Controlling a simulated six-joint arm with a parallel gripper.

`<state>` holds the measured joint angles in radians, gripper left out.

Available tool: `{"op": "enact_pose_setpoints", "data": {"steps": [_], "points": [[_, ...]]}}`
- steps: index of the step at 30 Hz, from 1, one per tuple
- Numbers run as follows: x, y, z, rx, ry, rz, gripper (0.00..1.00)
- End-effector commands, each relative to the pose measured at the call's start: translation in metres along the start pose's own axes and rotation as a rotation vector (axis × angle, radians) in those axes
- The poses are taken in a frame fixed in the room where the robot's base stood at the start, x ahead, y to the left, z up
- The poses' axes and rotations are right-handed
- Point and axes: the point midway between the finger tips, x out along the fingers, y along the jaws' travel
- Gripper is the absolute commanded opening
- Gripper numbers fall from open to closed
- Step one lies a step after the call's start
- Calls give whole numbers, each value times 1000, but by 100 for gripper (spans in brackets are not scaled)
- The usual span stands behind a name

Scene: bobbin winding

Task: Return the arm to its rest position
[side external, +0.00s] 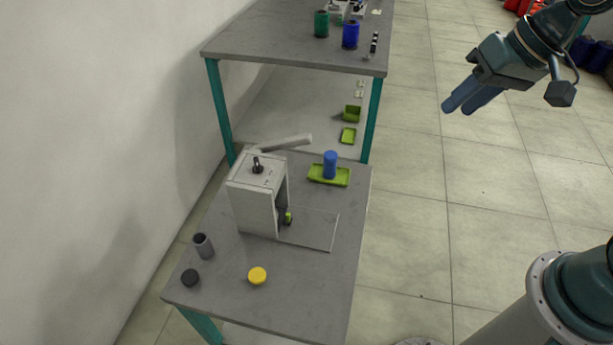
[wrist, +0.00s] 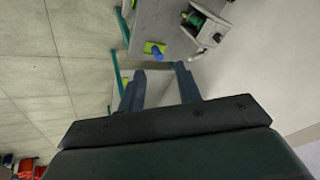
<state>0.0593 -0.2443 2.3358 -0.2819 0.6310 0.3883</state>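My gripper (side external: 457,109) is raised in the air at the upper right of the side view, over the floor and well clear of the tables. Its two blue-grey fingers are apart with nothing held between them. The wrist view shows the same gap between the fingers (wrist: 159,69). A blue cylinder (side external: 330,165) stands upright on a green tray (side external: 341,178) on the near table. The tray (wrist: 149,46) and blue cylinder (wrist: 157,56) also show small beyond the fingers. A grey box-shaped machine (side external: 252,205) stands left of the tray.
The near table (side external: 310,290) also carries a grey cup (side external: 203,246), a black cap (side external: 190,277) and a yellow cap (side external: 257,275). A farther table (side external: 270,35) holds green (side external: 321,24) and blue (side external: 350,35) spools. Open floor lies between my arm and the tables.

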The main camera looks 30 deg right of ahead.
Motion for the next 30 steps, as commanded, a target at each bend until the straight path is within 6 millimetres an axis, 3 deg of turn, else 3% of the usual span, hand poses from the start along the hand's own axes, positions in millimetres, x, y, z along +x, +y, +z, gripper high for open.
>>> {"op": "enact_pose_setpoints", "data": {"steps": [6,15,22,30], "points": [[-36,15,27,-110,50,69,34],[-71,40,68,-229,94,153,34],[-83,52,87,-275,106,186,34],[-85,54,90,-283,106,191,34]]}}
